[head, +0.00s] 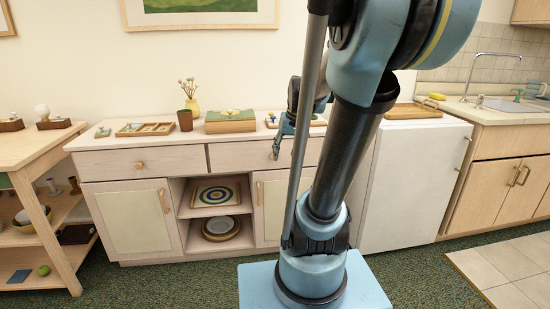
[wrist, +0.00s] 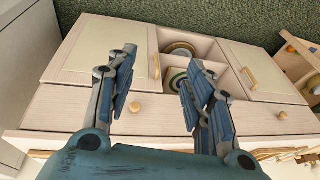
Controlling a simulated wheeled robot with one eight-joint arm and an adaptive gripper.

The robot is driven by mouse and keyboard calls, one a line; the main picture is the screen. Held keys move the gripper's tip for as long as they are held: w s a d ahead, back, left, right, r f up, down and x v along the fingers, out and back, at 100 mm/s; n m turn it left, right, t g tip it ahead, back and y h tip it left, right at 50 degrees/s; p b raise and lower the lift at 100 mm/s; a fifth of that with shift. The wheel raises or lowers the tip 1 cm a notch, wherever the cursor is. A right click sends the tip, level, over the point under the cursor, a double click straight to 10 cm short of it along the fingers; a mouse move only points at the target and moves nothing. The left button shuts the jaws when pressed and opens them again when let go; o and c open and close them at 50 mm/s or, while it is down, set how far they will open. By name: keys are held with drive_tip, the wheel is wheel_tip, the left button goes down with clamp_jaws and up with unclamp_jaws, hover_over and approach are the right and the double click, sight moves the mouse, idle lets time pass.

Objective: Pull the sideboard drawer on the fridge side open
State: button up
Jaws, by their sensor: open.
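The pale wood sideboard (head: 137,250) stands against the wall, with two drawers side by side under its top. The fridge-side drawer (head: 235,157) is the right one in the head view and looks shut; my arm hides part of its front. In the wrist view, which is turned over, this drawer (wrist: 70,108) is on the left, and its round wooden knob (wrist: 135,107) shows between my fingers, nearer the left one. My gripper (wrist: 160,68) is open and empty. In the head view my gripper (head: 277,146) is in front of this drawer. Contact with the knob cannot be told.
The white fridge (head: 412,185) stands right of the sideboard. The other drawer (head: 110,162) is shut. Below are cabinet doors (head: 130,217) and open shelves with plates. A game box (head: 230,121), a tray (head: 145,129) and a vase stand on top. Green carpet lies in front.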

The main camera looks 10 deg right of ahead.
sight(268, 142)
drive_tip(key=w+d+r+t+y, duration=0.1)
drive_tip(key=w+d, duration=0.1)
drive_tip(key=w, duration=0.8)
drive_tip(key=w+d+r, duration=0.1)
drive_tip(key=w+d, duration=0.2)
drive_tip(key=w, duration=0.7)
drive_tip(key=x, duration=1.7)
drive_tip(key=shift+w+a, duration=0.4)
drive_tip(key=shift+w, duration=0.05)
drive_tip(key=shift+d, duration=0.1)
clamp_jaws()
